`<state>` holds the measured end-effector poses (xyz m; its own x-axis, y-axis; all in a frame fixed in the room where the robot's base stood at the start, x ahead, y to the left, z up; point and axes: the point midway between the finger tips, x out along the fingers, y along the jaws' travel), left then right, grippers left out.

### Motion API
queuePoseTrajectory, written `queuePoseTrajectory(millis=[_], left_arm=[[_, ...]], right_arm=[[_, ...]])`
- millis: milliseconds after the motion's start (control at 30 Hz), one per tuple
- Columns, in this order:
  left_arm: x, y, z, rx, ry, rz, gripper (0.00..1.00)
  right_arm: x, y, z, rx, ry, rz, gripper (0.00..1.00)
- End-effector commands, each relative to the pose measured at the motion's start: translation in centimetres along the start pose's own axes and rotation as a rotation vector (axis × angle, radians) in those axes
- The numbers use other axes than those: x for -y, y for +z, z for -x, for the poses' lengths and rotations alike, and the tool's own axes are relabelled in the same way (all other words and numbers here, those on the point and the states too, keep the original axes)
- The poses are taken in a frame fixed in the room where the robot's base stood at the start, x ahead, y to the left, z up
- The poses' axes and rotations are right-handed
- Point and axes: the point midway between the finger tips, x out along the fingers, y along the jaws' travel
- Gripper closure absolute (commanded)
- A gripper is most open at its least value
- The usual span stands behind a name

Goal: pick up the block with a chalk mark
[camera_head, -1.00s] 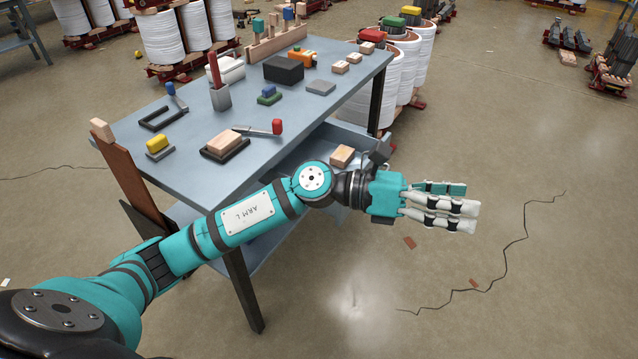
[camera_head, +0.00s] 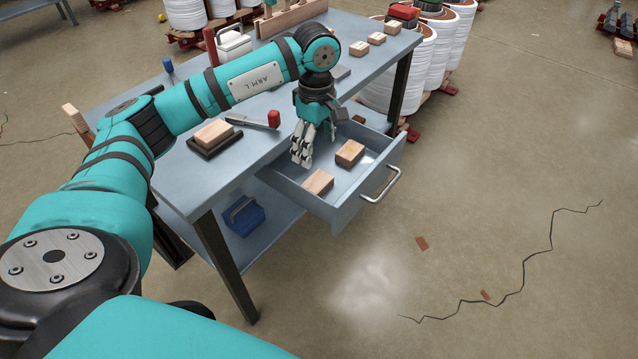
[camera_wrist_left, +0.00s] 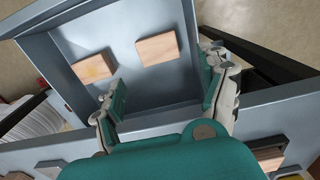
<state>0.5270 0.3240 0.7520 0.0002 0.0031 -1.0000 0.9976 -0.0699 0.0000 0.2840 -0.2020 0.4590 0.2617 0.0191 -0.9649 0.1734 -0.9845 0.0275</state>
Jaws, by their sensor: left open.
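Two wooden blocks lie in the open drawer (camera_head: 385,165) under the table. The nearer block (camera_head: 318,182) shows at the right in the left wrist view (camera_wrist_left: 157,48) and looks plain. The farther block (camera_head: 350,153) shows at the left in the left wrist view (camera_wrist_left: 93,67); it seems to have faint pale streaks, but I cannot tell whether they are chalk. My left gripper (camera_head: 302,160) points down at the drawer's inner side, left of both blocks. Its fingers (camera_wrist_left: 165,92) are apart with nothing between them. My right gripper is out of view.
The table (camera_head: 185,185) holds a block on a dark tray (camera_head: 212,138), a red-ended tool (camera_head: 262,121) and several small blocks at the back. The drawer has raised walls and a front handle (camera_head: 382,186). A blue box (camera_head: 243,215) stands below.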

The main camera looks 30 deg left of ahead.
Motion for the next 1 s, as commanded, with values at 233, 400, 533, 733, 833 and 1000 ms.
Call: queuePoseTrajectory(millis=[233, 400, 533, 733, 833, 1000], left_arm=[[0.0, 0.1, -5.3, 0.002, -0.003, 0.001, 0.23], [0.0, 0.1, -6.8, 0.002, 0.001, 0.0, 0.23], [-0.1, 0.1, -7.7, 0.003, 0.0, 0.0, 0.23], [-0.2, 0.0, -10.8, 0.003, 0.0, 0.001, 0.23], [-0.2, 0.0, -11.8, 0.003, -0.001, 0.001, 0.23], [-0.2, 0.0, -12.1, 0.003, 0.003, 0.0, 0.23]], right_arm=[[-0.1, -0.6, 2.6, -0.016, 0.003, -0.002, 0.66], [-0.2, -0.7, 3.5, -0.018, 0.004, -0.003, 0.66], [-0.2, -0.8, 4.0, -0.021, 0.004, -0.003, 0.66], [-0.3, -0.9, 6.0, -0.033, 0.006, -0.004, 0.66], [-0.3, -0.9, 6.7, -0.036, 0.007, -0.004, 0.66], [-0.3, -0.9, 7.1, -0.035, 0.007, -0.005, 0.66]])
